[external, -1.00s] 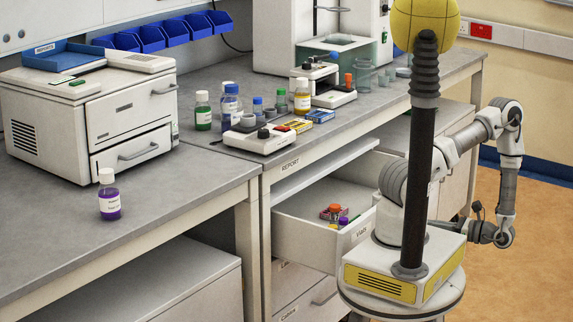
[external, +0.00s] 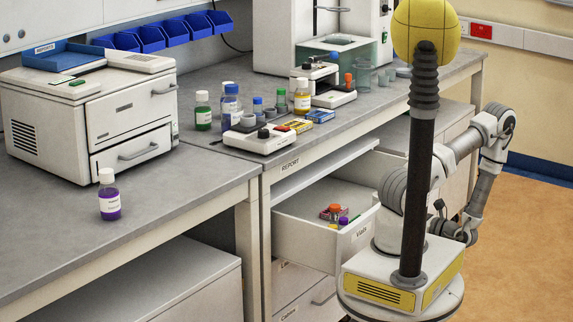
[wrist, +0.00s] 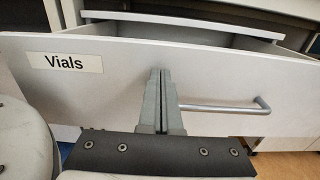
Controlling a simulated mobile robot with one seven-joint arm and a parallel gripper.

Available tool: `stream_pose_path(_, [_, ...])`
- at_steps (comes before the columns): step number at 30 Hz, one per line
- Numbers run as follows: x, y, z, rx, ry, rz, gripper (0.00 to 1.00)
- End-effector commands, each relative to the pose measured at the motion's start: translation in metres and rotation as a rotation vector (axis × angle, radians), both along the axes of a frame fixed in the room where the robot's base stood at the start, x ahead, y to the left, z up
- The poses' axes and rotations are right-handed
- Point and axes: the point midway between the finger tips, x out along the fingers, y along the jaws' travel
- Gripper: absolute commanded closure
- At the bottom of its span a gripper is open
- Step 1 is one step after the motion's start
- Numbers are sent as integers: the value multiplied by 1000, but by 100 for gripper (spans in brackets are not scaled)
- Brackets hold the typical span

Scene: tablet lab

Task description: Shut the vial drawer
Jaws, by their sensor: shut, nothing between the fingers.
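The vial drawer (external: 300,239) stands pulled out from under the bench in the external view, with several small vials (external: 338,213) inside it. In the wrist view its white front (wrist: 120,75) fills the middle, with a "Vials" label (wrist: 65,63) at the left and a grey bar handle (wrist: 235,106) at the right. My gripper (wrist: 161,75) is shut and empty, in front of the drawer face and beside the left end of the handle. I cannot tell whether the fingertips touch the front. In the external view my gripper is hidden behind my body.
Above the vial drawer, another shallow drawer marked "Report" (external: 325,168) is partly out. Closed drawers lie below. Bottles and a small instrument (external: 262,139) stand on the bench top. The floor (external: 525,235) to the right is clear.

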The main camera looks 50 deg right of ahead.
Motion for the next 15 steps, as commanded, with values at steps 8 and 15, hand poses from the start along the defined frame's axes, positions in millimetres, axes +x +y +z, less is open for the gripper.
stream_pose_path(8, [11,0,0,0,1,1,100])
stream_pose_path(15, [11,0,0,0,1,1,100])
